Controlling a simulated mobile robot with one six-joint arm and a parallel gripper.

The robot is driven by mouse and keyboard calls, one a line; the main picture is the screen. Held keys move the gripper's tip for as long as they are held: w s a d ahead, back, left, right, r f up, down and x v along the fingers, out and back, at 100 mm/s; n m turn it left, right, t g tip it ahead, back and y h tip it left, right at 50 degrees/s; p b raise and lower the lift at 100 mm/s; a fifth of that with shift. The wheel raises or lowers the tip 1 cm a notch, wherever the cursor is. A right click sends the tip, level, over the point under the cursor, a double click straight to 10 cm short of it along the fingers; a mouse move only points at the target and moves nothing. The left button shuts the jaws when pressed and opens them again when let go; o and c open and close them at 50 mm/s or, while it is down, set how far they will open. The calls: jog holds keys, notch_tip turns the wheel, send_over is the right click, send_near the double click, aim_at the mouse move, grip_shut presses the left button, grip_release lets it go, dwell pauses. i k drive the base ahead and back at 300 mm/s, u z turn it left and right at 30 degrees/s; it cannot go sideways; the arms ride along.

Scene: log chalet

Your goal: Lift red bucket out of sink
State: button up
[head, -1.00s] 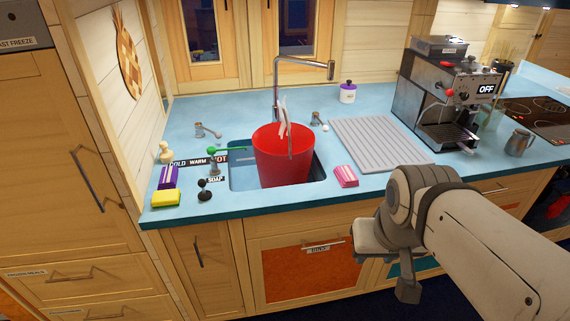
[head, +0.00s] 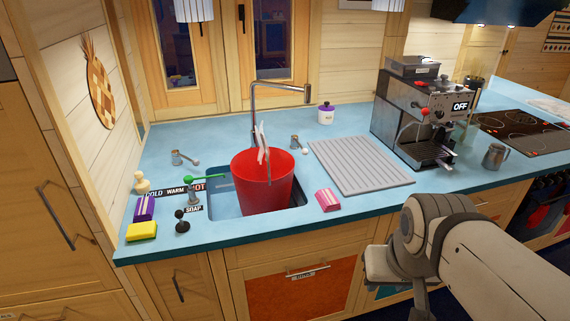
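A red bucket (head: 264,184) stands upright in the sink (head: 222,201), which is set into the blue counter. Its rim rises above the counter level. Its thin handle is up, and something white stands at the rim in front of the tap. My arm reaches in from the lower right, and its end part, my gripper (head: 385,268), hangs in front of the cabinets, right of and below the bucket, apart from it. Its fingers cannot be made out clearly. The bottom of the bucket is hidden by the sink edge.
A tall tap (head: 254,110) arches behind the bucket. A pink sponge-like block (head: 328,200) lies right of the sink, near a grey draining mat (head: 360,167) and an espresso machine (head: 413,125). A yellow sponge (head: 142,231), a purple box (head: 145,208) and a black knob (head: 182,221) stand left.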

aim_at(262, 176)
jog(key=z, duration=0.05)
jog(key=i, duration=1.35)
jog(key=u, duration=0.55)
jog(key=k, duration=0.65)
jog(key=u, duration=0.25)
jog(key=i, duration=0.75)
jog(key=z, duration=0.1)
